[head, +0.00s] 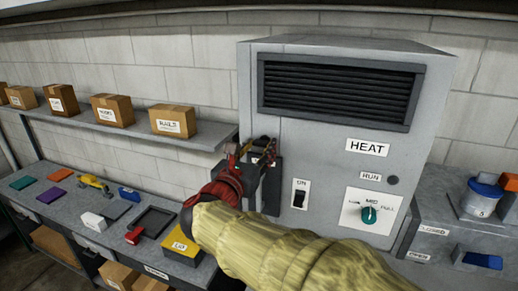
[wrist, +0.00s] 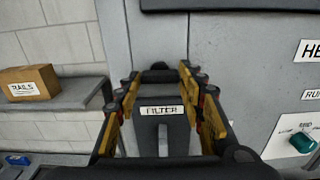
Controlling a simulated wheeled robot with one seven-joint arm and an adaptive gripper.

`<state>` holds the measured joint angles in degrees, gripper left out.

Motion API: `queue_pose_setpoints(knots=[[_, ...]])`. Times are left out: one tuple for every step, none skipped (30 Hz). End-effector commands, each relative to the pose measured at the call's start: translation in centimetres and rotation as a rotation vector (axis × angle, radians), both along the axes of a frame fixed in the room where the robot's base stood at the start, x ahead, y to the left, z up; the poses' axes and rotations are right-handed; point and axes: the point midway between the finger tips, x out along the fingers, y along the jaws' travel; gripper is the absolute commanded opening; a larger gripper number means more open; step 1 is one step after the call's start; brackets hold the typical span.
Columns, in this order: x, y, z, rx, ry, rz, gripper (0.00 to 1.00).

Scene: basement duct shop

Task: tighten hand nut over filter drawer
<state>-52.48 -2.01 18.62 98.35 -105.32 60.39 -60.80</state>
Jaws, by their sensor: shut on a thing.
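The grey filter drawer (head: 272,190) is on the left part of the heater front, partly hidden by my arm. In the wrist view its white FILTER label (wrist: 162,110) shows between my fingers, with a light vertical handle strip below. The dark hand nut (wrist: 158,73) is just above the label, at the drawer's top. My gripper (head: 262,152) is at the drawer's top; in the wrist view its yellow-padded fingers (wrist: 162,80) stand on both sides of the nut, shut on it. How far the nut is turned cannot be told.
The heater cabinet (head: 430,80) has a dark vent, an ON switch (head: 300,194) and a green dial (head: 369,215) right of my gripper. A shelf with cardboard boxes (head: 174,121) and a bench with small trays and tools (head: 62,225) are at left. A blue-banded tub (head: 481,200) is at right.

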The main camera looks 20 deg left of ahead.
Motion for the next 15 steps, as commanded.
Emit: queue_pose_setpoints(knots=[[0.00,0.01,-0.03,0.007,-0.002,0.000,0.14],[0.00,0.01,-0.05,0.012,-0.002,0.000,0.14],[0.00,0.01,-0.08,0.021,-0.004,0.000,0.14],[-0.01,0.01,-0.10,0.030,-0.004,0.001,0.14],[-0.01,0.01,-0.12,0.040,-0.005,0.001,0.14],[-0.01,0.01,-0.16,0.057,-0.007,0.001,0.14],[-0.01,0.01,-0.20,0.072,-0.009,0.001,0.14],[-0.02,0.00,-0.26,0.087,-0.010,0.001,0.14],[-0.02,-0.01,-0.35,0.110,-0.012,0.001,0.14],[-0.02,-0.01,-0.40,0.130,-0.013,0.001,0.14],[-0.02,0.01,-0.42,0.152,-0.015,0.001,0.14],[-0.01,0.02,-0.49,0.182,-0.018,0.002,0.14],[-0.02,0.02,-0.56,0.206,-0.019,0.002,0.14],[-0.01,0.01,-0.60,0.233,-0.021,0.002,0.14],[-0.01,0.01,-0.62,0.268,-0.024,0.001,0.14]])
